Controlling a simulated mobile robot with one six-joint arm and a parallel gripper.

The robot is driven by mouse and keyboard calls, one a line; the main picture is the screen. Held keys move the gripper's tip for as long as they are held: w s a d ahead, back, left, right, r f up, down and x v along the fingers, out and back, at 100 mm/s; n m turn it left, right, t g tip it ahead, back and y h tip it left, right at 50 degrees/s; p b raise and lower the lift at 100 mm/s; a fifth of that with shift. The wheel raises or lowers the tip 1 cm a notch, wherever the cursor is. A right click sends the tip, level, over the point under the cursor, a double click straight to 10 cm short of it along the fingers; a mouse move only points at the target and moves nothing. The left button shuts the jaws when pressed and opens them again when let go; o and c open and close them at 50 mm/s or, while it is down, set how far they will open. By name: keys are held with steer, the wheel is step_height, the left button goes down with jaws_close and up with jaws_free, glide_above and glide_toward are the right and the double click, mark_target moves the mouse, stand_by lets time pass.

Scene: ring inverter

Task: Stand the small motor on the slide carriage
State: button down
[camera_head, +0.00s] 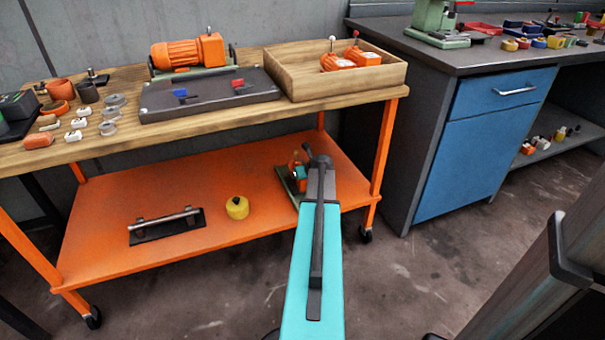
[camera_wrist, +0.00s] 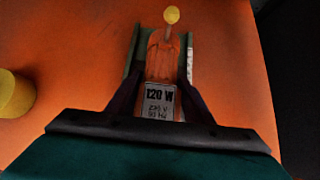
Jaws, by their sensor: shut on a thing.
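The small orange motor (camera_wrist: 162,66) shows in the wrist view, with a "120 W" label on its near end and a yellow-knobbed lever on its far end. My gripper (camera_wrist: 163,92) is shut on it, with a dark finger on each side. Under or just around the motor is a green-edged piece (camera_wrist: 133,57) on the orange shelf; I cannot tell whether they touch. It may be the slide carriage. In the head view this green piece (camera_head: 289,186) lies at the lower shelf's right end, and my arm partly hides the motor and gripper.
The orange lower shelf (camera_head: 150,255) also holds a yellow round part (camera_head: 237,207) and a dark plate with a rod (camera_head: 165,225). A cart post (camera_head: 384,150) stands close right. Above, the wooden top (camera_head: 235,112) carries a wooden tray (camera_head: 345,83) with two lever-topped orange units.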

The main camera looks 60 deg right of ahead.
stand_by(0.3)
steer(key=c, duration=0.9)
jaws_free()
steer(key=shift+r, duration=0.1)
steer(key=shift+o, duration=0.5)
steer(key=shift+a+f, duration=0.1)
steer(key=shift+f, duration=0.15)
steer(key=p+v, duration=0.4)
steer(key=v, duration=1)
steer(key=shift+r, duration=0.15)
steer(key=shift+w, duration=0.25)
